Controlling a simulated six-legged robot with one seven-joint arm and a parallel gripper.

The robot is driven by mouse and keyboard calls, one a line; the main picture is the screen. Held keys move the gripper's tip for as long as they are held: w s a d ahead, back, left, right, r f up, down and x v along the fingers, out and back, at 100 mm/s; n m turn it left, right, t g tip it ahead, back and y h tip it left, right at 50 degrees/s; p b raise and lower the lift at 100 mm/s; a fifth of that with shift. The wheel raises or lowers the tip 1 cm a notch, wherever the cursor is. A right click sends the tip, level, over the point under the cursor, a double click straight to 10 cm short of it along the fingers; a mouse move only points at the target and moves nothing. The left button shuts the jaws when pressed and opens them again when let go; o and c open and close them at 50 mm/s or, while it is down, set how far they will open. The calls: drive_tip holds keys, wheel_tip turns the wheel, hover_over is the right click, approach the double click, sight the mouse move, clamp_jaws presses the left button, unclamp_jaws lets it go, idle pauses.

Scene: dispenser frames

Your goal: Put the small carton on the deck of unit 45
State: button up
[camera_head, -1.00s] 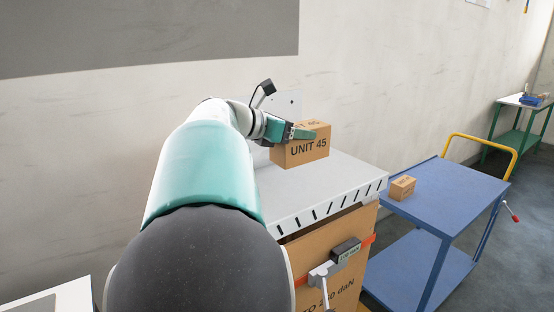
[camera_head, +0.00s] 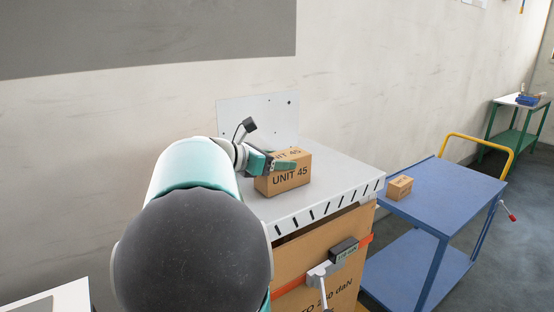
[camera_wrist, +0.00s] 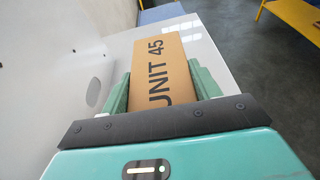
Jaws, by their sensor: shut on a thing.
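A brown carton (camera_head: 290,179) marked UNIT 45 is over the white deck (camera_head: 335,178) of the dispenser frame. My gripper (camera_head: 284,165) is shut on this carton. In the wrist view the carton (camera_wrist: 163,70) sits between the green fingers, with its lettering facing the camera. The carton looks upright and at or very near the deck surface; I cannot tell whether its underside touches. A smaller brown carton (camera_head: 399,187) lies on the blue trolley to the right, apart from my gripper.
A white upright plate (camera_head: 258,120) with holes stands at the deck's back, near the wall. The deck's right part is bare. A large carton (camera_head: 300,262) with an orange strap and clamp is below. The blue trolley (camera_head: 455,190) has a yellow handle. A green bench (camera_head: 518,125) stands far right.

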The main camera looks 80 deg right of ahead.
drive_tip(key=o, duration=1.3)
drive_tip(key=shift+c, duration=0.2)
drive_tip(key=shift+r, duration=0.15)
drive_tip(key=v, duration=1.2)
